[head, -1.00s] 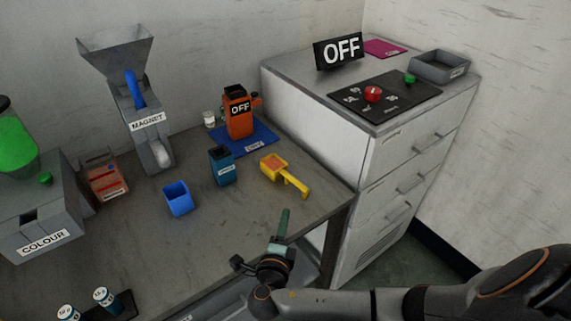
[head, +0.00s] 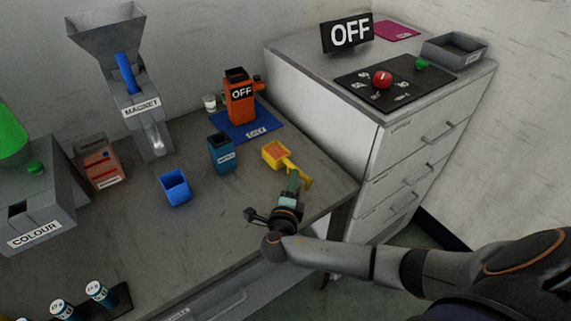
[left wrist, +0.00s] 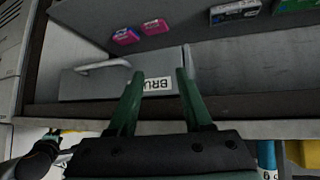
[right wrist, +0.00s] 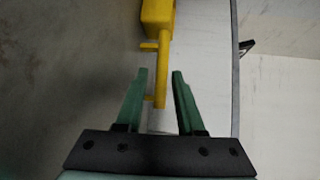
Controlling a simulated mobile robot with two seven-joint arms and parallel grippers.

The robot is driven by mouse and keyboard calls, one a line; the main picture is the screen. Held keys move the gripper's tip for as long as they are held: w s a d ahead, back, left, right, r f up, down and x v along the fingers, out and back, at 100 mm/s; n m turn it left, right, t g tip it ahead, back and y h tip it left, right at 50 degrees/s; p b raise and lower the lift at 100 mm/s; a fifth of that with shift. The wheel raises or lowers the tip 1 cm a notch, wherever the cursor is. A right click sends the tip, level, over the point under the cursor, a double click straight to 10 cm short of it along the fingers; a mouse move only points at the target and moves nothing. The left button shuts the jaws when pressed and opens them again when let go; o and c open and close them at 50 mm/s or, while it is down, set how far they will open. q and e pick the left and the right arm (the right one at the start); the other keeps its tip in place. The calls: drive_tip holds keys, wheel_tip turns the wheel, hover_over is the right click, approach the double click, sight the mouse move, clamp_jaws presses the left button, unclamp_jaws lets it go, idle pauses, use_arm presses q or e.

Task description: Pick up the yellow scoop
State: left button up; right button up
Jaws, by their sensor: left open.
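The yellow scoop (head: 277,155) lies on the grey table near its right edge, its handle pointing toward the lower right. It holds something orange-pink. In the right wrist view the scoop (right wrist: 158,20) is at the top, with its handle end reaching between the fingertips. My right gripper (right wrist: 161,72) is open around the handle end, and no finger is clearly touching it. In the head view my right gripper (head: 293,180) partly covers the handle. My left gripper (left wrist: 158,75) is open and empty in the left wrist view, before a drawer or shelf with a label; it is out of the head view.
A teal container (head: 222,153) and a blue cup (head: 175,187) stand left of the scoop. An orange device marked OFF (head: 240,100) stands on a blue mat (head: 262,128) behind it. A grey drawer cabinet (head: 340,110) borders the table on the right.

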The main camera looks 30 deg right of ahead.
sight(290, 167)
drive_tip(key=b+x, duration=0.1)
drive_tip(key=x, duration=0.4)
drive_tip(key=shift+w+d+r, duration=0.1)
drive_tip(key=shift+d, duration=0.1)
clamp_jaws()
drive_tip(key=shift+a, duration=0.1)
idle(1.1)
